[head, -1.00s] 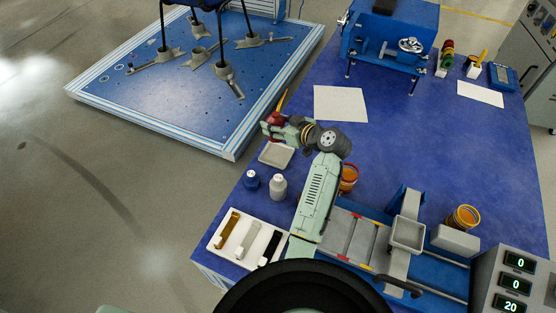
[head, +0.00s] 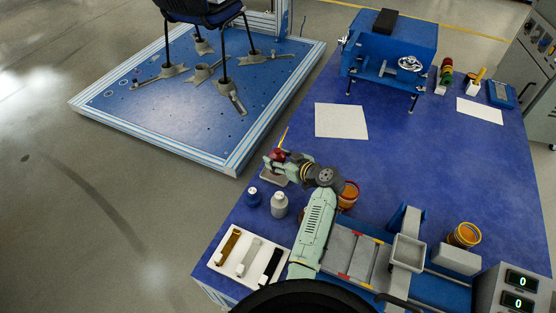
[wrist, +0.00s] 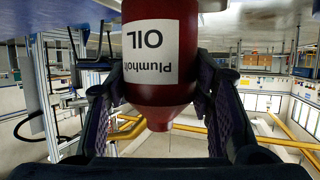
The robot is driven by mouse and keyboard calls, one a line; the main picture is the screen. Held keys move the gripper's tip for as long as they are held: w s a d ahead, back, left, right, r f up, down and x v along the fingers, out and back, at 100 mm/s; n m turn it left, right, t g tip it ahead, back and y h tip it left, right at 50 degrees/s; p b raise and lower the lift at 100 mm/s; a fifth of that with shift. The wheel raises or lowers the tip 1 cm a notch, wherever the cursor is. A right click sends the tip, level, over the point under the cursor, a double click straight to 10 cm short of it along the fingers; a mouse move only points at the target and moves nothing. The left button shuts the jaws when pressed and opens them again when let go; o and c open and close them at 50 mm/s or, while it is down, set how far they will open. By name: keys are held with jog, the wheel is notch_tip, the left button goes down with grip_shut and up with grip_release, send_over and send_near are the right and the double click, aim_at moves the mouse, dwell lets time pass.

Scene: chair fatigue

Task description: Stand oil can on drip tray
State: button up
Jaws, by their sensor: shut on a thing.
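The red oil can (wrist: 160,70) has a white label reading OIL and fills the top middle of the wrist view, which is upside down. Its narrow end points down in that picture, so the can stands upright. My gripper (wrist: 162,92) is shut on it, one finger on each side. In the head view my gripper (head: 277,160) is at the table's left edge, with a little of the red can (head: 279,153) showing. The pale drip tray (head: 270,179) lies just below it, partly hidden by the gripper. I cannot tell whether the can touches the tray.
A blue-capped bottle (head: 253,197) and a grey bottle (head: 279,206) stand close in front of the tray. A white tray of tools (head: 226,266) lies nearer. An orange container (head: 348,194) is right of my arm. White paper (head: 341,121) lies behind on clear blue table.

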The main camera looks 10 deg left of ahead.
jog(key=shift+f, duration=0.6)
jog(key=shift+f+b, duration=0.15)
jog(key=shift+b, duration=0.2)
jog(key=o, duration=1.6)
jog(key=shift+c, duration=0.2)
jog(key=shift+p, duration=0.55)
jog(key=d, duration=0.1)
jog(key=s+d+b, duration=0.2)
jog(key=d, duration=0.1)
jog(key=shift+s+r, duration=0.15)
jog(key=shift+r, duration=0.2)
jog(key=b+v, duration=0.1)
jog(key=v, duration=0.5)
jog(key=shift+r, duration=0.25)
